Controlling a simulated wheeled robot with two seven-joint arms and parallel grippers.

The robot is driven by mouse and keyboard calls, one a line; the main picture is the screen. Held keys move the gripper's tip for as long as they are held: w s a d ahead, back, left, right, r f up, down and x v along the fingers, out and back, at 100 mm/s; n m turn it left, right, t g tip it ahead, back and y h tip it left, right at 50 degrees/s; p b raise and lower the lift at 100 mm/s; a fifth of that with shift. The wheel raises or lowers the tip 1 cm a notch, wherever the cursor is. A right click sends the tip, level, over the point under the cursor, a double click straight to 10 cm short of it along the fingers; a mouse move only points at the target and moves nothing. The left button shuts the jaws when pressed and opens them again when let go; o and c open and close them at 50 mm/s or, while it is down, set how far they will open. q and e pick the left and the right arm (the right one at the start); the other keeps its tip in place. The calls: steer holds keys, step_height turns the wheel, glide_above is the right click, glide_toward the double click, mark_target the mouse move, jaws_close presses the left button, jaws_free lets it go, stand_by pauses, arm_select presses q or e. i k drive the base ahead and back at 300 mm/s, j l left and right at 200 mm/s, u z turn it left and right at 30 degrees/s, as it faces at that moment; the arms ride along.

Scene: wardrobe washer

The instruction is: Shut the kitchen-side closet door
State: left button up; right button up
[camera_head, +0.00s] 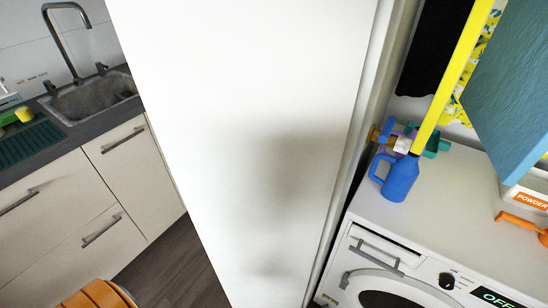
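A plain white door panel (240,110), which looks like the kitchen-side closet door, fills the middle of the head view. It stands between the kitchen on the left and the closet with the washing machine on the right. The closet interior is exposed, so the door is open. A pale vertical edge or frame (372,90) runs along the panel's right side. No handle shows on the visible face, and the panel's top and bottom are cut off. A soft dark shadow lies on the panel. Neither of my grippers is in view.
The closet holds a white washing machine (410,265), a blue jug (401,180), a yellow strip (452,75) and a blue panel (515,75). Kitchen drawers (120,150) and a sink (92,95) are left. An orange-brown object (95,296) is at lower left. Some floor (175,268) is clear.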

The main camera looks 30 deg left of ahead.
mark_target(249, 105)
steer(key=k+j+z, duration=0.1)
steer(key=j+z, duration=0.2)
steer(key=k+j+z, duration=0.25)
steer(key=j, duration=0.25)
steer(key=k+j+z, duration=0.1)
steer(key=j+z, duration=0.2)
steer(key=k+j+z, duration=0.3)
steer(key=j+z, duration=0.4)
steer(key=j, duration=0.35)
steer(key=j+z, duration=0.4)
steer(key=j, duration=0.35)
steer(key=k+j+z, duration=0.1)
steer(key=j+z, duration=0.3)
steer(key=j, duration=0.3)
steer(key=j+z, duration=0.25)
steer(key=j, duration=0.5)
steer(key=k+j, duration=0.1)
steer(key=j, duration=0.15)
